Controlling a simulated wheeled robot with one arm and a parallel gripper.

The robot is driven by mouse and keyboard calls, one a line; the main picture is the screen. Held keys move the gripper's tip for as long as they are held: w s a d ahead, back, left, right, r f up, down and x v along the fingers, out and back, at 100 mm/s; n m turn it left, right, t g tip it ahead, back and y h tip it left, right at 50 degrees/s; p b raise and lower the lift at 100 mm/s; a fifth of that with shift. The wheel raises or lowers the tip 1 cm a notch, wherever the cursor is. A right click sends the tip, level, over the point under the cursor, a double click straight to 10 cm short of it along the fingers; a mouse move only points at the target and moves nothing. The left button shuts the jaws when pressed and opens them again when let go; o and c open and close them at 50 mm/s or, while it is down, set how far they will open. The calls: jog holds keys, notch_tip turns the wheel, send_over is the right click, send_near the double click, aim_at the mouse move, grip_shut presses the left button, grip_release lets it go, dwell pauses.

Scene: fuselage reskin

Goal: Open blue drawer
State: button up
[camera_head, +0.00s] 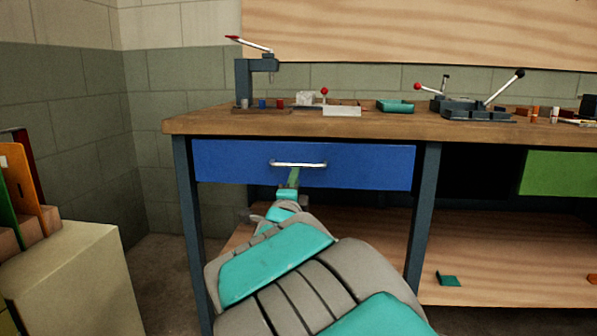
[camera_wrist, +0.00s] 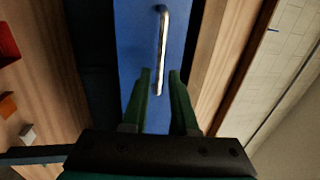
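The blue drawer (camera_head: 355,166) is set under the workbench top at the left, its front flush with the bench frame as far as I can tell. Its silver bar handle (camera_head: 298,164) runs across the upper middle of the front. In the wrist view the blue drawer (camera_wrist: 138,40) and its handle (camera_wrist: 162,50) appear turned on end. My gripper (camera_head: 292,178) is just below the handle in the head view. In the wrist view my gripper (camera_wrist: 160,75) has its two green fingers apart with nothing between the tips except the handle's lower end beyond them; contact cannot be told.
The wooden workbench top (camera_head: 350,122) carries a lever press (camera_head: 255,75), a teal tray (camera_head: 395,106) and other tools. A green drawer (camera_head: 560,174) is at the right. A bench leg (camera_head: 424,215) stands beside the blue drawer. A pale cabinet (camera_head: 75,275) is at left.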

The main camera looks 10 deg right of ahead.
aim_at(306, 148)
jog(key=shift+x, duration=3.7)
jog(key=shift+c, duration=0.3)
grip_shut()
